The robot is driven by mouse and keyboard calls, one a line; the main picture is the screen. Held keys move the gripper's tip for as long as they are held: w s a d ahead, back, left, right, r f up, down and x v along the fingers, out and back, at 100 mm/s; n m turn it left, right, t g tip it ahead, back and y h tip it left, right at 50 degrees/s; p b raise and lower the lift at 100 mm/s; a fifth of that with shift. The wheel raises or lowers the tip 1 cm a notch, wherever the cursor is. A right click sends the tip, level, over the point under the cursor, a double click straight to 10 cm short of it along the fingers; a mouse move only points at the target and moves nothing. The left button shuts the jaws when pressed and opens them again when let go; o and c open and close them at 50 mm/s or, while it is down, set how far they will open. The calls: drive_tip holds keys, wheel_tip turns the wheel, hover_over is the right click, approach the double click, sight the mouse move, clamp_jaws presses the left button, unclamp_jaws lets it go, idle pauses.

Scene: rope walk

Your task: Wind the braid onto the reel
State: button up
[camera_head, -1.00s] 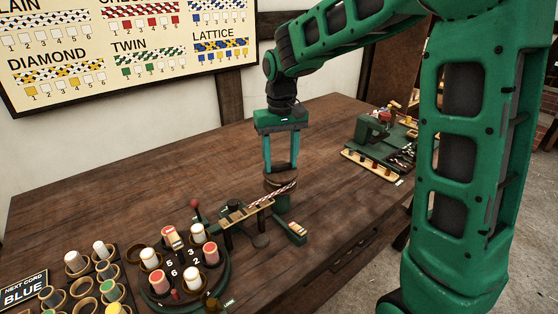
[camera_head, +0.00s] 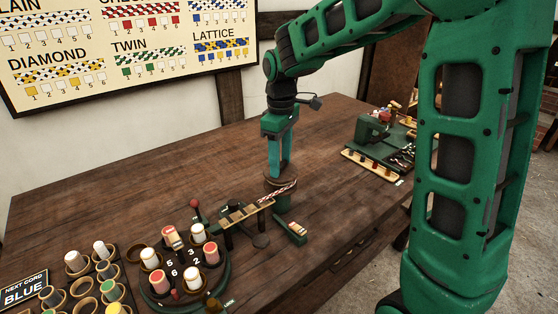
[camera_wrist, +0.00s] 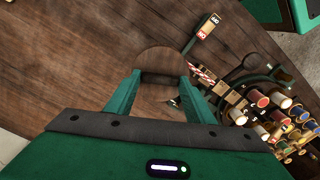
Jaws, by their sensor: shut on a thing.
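My gripper (camera_head: 279,176) points straight down at the wooden-topped reel (camera_head: 281,199) and is shut on its top part. In the wrist view, the fingers reach either side of a dark, rounded piece at the near edge of the reel's round brown top (camera_wrist: 160,59). The red-and-white braid (camera_head: 282,190) runs from the slotted wooden guide (camera_head: 246,212) up to the reel's side. The braid also shows in the wrist view (camera_wrist: 201,76), right of the reel. How much is wound on the reel's far side is hidden.
A round bobbin carrier (camera_head: 183,273) with several red and white bobbins stands in front left of the reel. A rack of spools and a "NEXT CORD BLUE" sign (camera_head: 24,291) are at far left. A green machine (camera_head: 372,129) stands back right. The table's middle left is bare.

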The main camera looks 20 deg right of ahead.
sight(281, 164)
drive_tip(key=shift+w+d+r+n, duration=0.1)
drive_tip(key=shift+w+n, duration=0.1)
drive_tip(key=shift+n, duration=0.1)
idle(0.4)
drive_tip(key=o, duration=1.1)
drive_tip(key=shift+c, duration=0.2)
drive_tip(key=shift+s, duration=0.1)
wheel_tip(281, 164, up, 11)
drive_tip(key=shift+f, duration=0.2)
